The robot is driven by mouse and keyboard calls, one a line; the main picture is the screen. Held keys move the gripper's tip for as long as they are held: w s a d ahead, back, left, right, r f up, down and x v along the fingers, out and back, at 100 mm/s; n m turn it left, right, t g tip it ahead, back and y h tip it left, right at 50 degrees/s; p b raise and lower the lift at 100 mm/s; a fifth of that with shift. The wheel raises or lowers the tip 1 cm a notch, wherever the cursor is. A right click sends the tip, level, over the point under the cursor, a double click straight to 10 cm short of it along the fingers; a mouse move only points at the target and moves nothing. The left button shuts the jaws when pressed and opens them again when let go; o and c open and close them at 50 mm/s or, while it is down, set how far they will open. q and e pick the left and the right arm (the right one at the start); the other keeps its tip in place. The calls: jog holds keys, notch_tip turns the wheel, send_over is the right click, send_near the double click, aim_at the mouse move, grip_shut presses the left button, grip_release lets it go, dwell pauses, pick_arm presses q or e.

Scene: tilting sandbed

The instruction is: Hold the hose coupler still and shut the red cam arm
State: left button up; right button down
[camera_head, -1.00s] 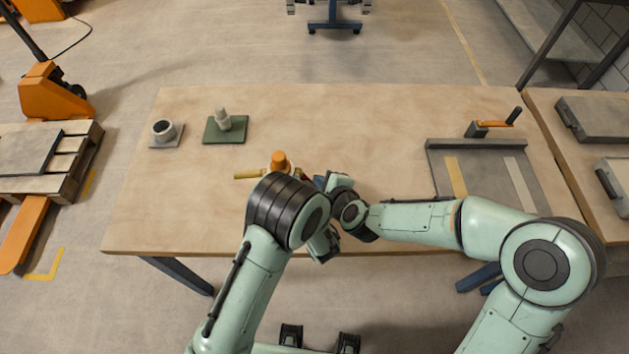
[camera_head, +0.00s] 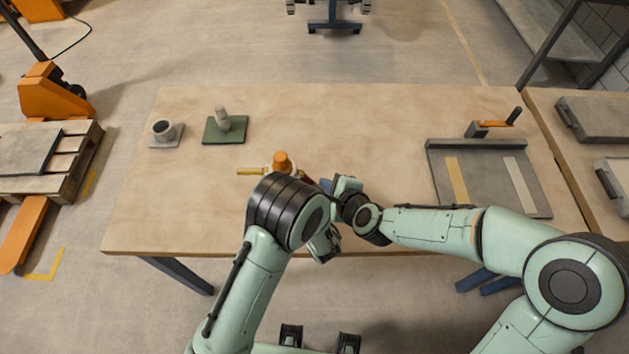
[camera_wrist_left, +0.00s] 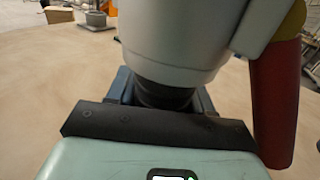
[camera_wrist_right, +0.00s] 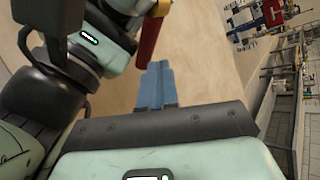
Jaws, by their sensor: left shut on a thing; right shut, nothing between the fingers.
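The hose coupler (camera_head: 282,163) stands near the table's front, with an orange top and a yellow bar to its left. Its pale grey body (camera_wrist_left: 185,40) fills the top of the left wrist view. My left gripper (camera_wrist_left: 163,92) is shut on the dark neck below that body; my left arm hides it in the head view. The red cam arm (camera_wrist_left: 275,105) slants out from the coupler's side; its end also shows in the right wrist view (camera_wrist_right: 149,40). My right gripper (camera_wrist_right: 156,68) is shut and empty, its blue fingertips close to the red end. I cannot tell if they touch.
A grey cup-like part (camera_head: 163,131) on a plate and a green plate (camera_head: 224,131) with a pale fitting stand at the back left. A grey tray (camera_head: 488,180) and an orange-handled tool (camera_head: 494,124) lie at the right. The table's middle back is clear.

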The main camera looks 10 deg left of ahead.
jog(key=d+r, duration=0.1)
jog(key=d, duration=0.1)
jog(key=d+r, duration=0.1)
jog(key=d, duration=0.1)
jog(key=shift+w+r, duration=0.1)
jog(key=shift+r, duration=0.05)
pick_arm(q)
jog(key=o, duration=1.4)
jog(key=shift+o, duration=0.2)
jog(key=shift+s, duration=0.1)
